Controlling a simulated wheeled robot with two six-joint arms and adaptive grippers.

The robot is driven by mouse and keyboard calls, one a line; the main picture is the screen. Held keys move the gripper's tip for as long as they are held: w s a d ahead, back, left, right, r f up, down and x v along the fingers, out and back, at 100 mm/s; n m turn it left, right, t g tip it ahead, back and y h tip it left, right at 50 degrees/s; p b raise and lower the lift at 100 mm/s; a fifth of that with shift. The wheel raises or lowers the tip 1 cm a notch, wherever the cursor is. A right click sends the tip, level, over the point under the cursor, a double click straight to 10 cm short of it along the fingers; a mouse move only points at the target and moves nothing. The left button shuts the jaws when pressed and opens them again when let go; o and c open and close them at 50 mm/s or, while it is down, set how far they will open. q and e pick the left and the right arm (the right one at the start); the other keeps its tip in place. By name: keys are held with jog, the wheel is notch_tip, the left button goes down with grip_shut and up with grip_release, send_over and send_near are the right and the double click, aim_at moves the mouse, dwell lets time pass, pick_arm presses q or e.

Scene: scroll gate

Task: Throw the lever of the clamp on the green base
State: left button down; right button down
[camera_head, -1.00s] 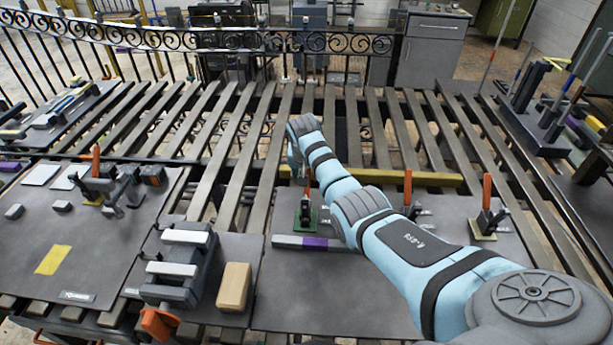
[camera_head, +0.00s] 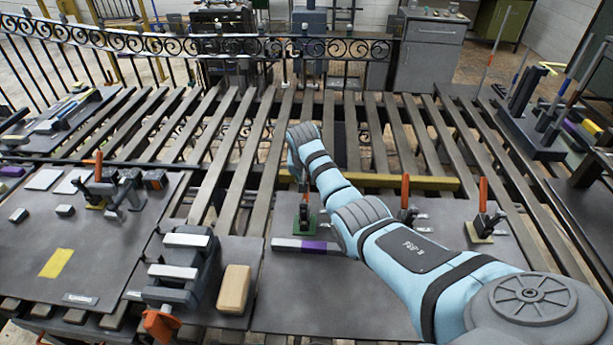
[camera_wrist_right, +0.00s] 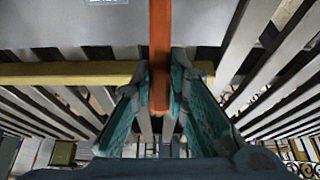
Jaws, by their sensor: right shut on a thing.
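The clamp (camera_head: 305,213) on the green base (camera_head: 296,228) stands at the middle of the dark board, just left of my right forearm. Its orange lever (camera_head: 304,185) points upward. My right gripper hangs down at the lever, mostly hidden behind my own wrist in the head view. In the right wrist view, my right gripper (camera_wrist_right: 158,78) has its two teal-padded fingers on either side of the orange lever (camera_wrist_right: 160,35), shut on it. The lever's end shows between the fingertips. My left gripper is not in view.
Another orange-levered clamp (camera_head: 483,218) stands on a tan base at right; one more (camera_head: 405,207) shows beside my forearm. A purple-and-grey bar (camera_head: 305,246) lies in front of the green base. A vise (camera_head: 180,270) and wooden block (camera_head: 234,289) are at left. A yellow bar (camera_head: 400,181) runs behind.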

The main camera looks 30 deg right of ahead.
aim_at(306, 196)
jog(key=shift+s+a+r+t+h+p, duration=0.35)
jog(key=shift+r+t+h+p, duration=0.2)
jog(key=shift+p, duration=1.15)
jog(key=shift+s+a+r+t+h+p, duration=0.1)
jog(key=shift+s+a+t+h+p, duration=0.1)
jog(key=shift+s+t+h+p, duration=0.3)
jog(key=shift+s+a+r+t+h+b, duration=0.3)
jog(key=shift+s+a+t+h, duration=0.2)
jog(key=shift+t, duration=0.35)
jog(key=shift+s+a+r+t+h+b, duration=0.15)
jog(key=shift+s+a+t+h+b, duration=0.3)
jog(key=shift+t, duration=0.35)
jog(key=shift+s+r, duration=0.1)
jog(key=c, duration=1.6)
grip_release()
jog(key=shift+o, duration=0.2)
